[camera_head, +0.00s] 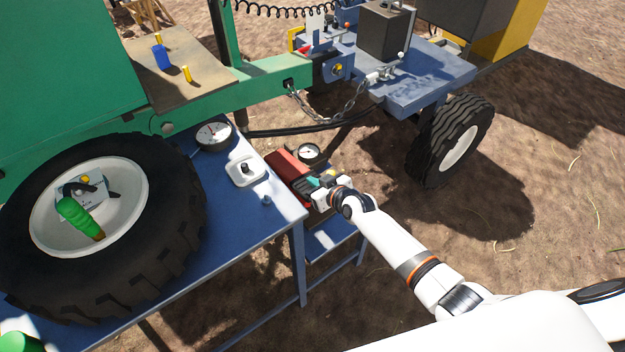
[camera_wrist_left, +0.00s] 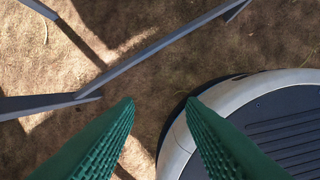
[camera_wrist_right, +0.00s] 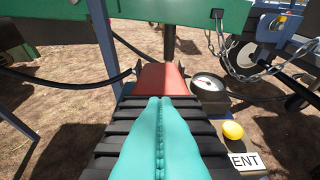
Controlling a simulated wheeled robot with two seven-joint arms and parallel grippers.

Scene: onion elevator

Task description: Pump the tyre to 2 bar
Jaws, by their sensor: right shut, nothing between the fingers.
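A large black tyre (camera_head: 170,240) with a white hub stands at the left in the head view. A red pump-like unit (camera_head: 283,165) with black ribs sits on a low blue stand; it also shows in the right wrist view (camera_wrist_right: 162,78). A round gauge (camera_head: 308,153) is beside it, also in the right wrist view (camera_wrist_right: 208,85); its reading is too small to tell. My right gripper (camera_head: 318,182) is shut and empty, its teal fingers (camera_wrist_right: 160,105) over the black ribs; contact is unclear. My left gripper (camera_wrist_left: 160,103) is open and empty above the ground.
A blue table (camera_head: 225,215) holds a second gauge (camera_head: 213,134) and a white piece with a black knob (camera_head: 246,170). A yellow button (camera_wrist_right: 232,131) and a label ending "ENT" (camera_wrist_right: 245,162) are right of my right fingers. A smaller-wheeled blue trailer (camera_head: 430,80) stands behind.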

